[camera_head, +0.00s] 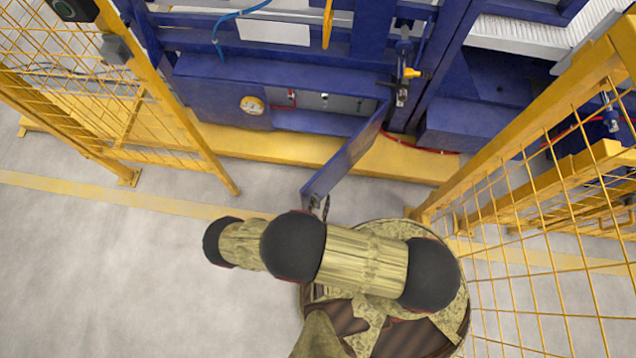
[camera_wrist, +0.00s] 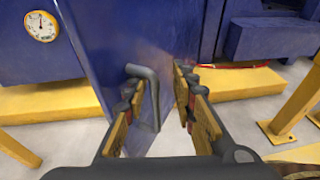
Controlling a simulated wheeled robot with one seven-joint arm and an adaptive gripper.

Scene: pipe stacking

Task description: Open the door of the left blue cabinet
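The blue cabinet (camera_head: 222,92) is low in the blue machine, with a round gauge on its front. Its blue door (camera_head: 347,158) stands swung well outward from the hinge side at the right, and part of the inside shows. In the wrist view the door (camera_wrist: 165,40) fills the middle, with a dark bent handle (camera_wrist: 150,97) on it. My gripper (camera_wrist: 157,77) is open, its fingers apart on either side of the handle. The handle is nearer the left finger; I cannot tell whether they touch. In the head view my arm mostly hides the gripper.
A yellow ledge (camera_head: 270,145) runs along the machine's foot. Yellow mesh fences stand at the left (camera_head: 160,90) and close on the right (camera_head: 530,200). The grey floor (camera_head: 110,270) at the left is clear.

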